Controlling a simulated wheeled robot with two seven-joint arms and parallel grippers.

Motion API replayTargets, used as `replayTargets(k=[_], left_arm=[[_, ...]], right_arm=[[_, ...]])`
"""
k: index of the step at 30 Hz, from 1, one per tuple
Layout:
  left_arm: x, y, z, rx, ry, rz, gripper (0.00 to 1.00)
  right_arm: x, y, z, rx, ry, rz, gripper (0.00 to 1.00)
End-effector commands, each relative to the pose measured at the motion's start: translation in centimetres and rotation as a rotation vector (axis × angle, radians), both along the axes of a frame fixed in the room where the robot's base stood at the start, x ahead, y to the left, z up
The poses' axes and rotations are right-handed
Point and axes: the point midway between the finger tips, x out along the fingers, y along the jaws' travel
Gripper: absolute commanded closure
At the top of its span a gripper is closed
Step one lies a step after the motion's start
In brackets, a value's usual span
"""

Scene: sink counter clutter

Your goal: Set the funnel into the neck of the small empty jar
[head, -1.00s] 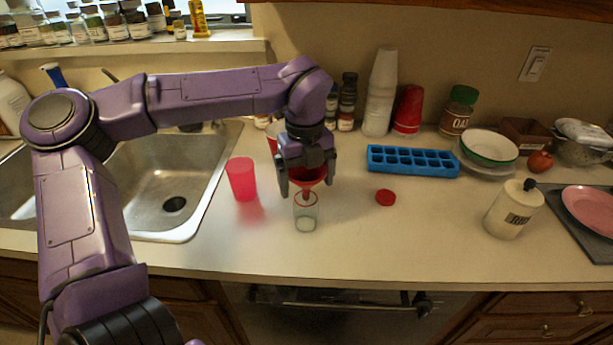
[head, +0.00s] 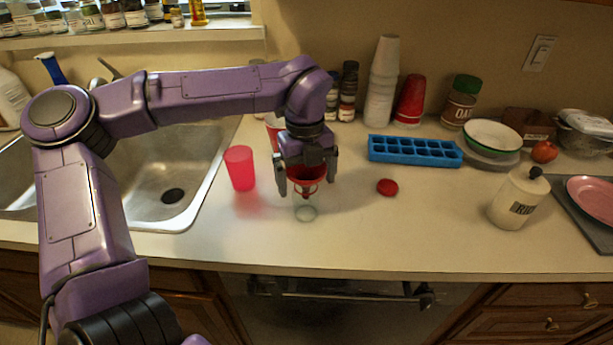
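The red funnel (head: 307,174) is upright between the two fingers of my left gripper (head: 306,182), which look closed on its sides. The small clear jar (head: 305,212) stands on the counter directly below it. The funnel's narrow lower end overlaps the jar's upper part in the head view. I cannot tell whether the spout is inside the neck or just above or in front of it. The jar's rim is largely hidden by the funnel. My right gripper is not in view.
A pink-red cup (head: 239,168) stands left of the jar, near the sink (head: 172,214). Another red cup is partly hidden behind my gripper. A red lid (head: 387,187) and a blue ice tray (head: 414,150) lie to the right. The front counter is clear.

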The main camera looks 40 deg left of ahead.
Motion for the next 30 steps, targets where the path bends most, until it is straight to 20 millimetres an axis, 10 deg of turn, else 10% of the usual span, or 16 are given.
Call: replayTargets(k=[15, 30], left_arm=[[0.2, 0.4, 9.7, 0.001, -0.003, 0.001, 0.0], [0.2, 0.4, 10.4, -0.001, -0.001, 0.0, 0.0]], right_arm=[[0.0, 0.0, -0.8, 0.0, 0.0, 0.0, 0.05], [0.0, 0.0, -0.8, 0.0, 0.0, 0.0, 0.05]])
